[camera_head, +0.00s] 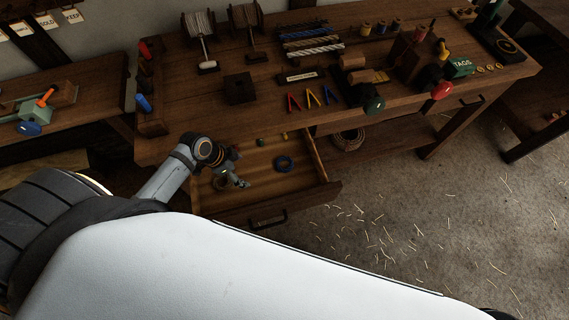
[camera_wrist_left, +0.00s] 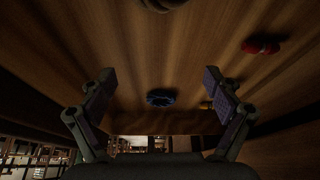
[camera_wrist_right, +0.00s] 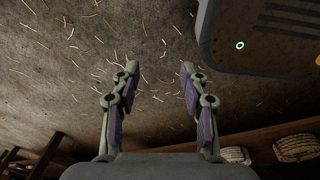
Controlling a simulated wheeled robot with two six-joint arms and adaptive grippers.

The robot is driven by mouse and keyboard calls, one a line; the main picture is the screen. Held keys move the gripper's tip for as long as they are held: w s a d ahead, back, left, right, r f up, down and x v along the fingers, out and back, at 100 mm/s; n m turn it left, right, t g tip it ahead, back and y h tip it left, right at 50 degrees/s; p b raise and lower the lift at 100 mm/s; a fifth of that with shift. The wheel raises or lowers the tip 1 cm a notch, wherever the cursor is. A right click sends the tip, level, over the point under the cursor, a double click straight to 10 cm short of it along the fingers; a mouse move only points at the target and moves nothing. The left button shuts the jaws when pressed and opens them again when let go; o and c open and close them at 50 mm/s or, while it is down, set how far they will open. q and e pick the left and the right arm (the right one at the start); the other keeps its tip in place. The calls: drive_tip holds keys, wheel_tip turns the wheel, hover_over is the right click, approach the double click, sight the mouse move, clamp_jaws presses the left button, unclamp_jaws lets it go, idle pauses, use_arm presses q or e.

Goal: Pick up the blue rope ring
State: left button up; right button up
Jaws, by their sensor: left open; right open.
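The blue rope ring (camera_head: 284,163) lies flat on the floor of the open wooden drawer (camera_head: 318,191), right of my left gripper. In the left wrist view the ring (camera_wrist_left: 161,98) shows small, midway between the spread fingers and some way beyond them. My left gripper (camera_head: 240,182) is over the left part of the drawer, open and empty, apart from the ring. My right gripper (camera_wrist_right: 155,68) shows in the right wrist view, open and empty, with strewn floor behind it. It is not visible in the head view.
A tan coil (camera_head: 221,183), a green item (camera_head: 260,141) and a yellow item (camera_head: 284,136) also lie in the drawer. A red item (camera_wrist_left: 260,45) shows in the left wrist view. The bench top (camera_head: 205,112) overhangs the drawer's back. Drawer walls surround the ring.

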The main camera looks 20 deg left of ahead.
use_arm(q)
drive_tip(key=p, duration=0.1)
approach(286, 165)
drive_tip(key=s+a+f, duration=0.1)
drive_tip(key=a+f, duration=0.1)
drive_tip(key=f, duration=0.1)
drive_tip(key=shift+s+a, duration=0.2)
drive_tip(key=shift+s, duration=0.15)
drive_tip(key=shift+w+d, duration=0.3)
drive_tip(key=shift+d, duration=0.05)
drive_tip(key=w+d, duration=0.2)
drive_tip(key=shift+d+r+p, duration=0.15)
drive_tip(key=shift+d+p, duration=0.2)
drive_tip(key=x, duration=0.3)
drive_tip(key=shift+f, duration=0.25)
drive_tip(key=c, duration=0.8)
drive_tip(key=shift+r, duration=0.1)
drive_tip(key=shift+c, duration=0.6)
use_arm(e)
drive_tip(key=shift+s+a+r, duration=0.3)
drive_tip(key=shift+a+r, duration=0.2)
drive_tip(key=shift+r, duration=0.15)
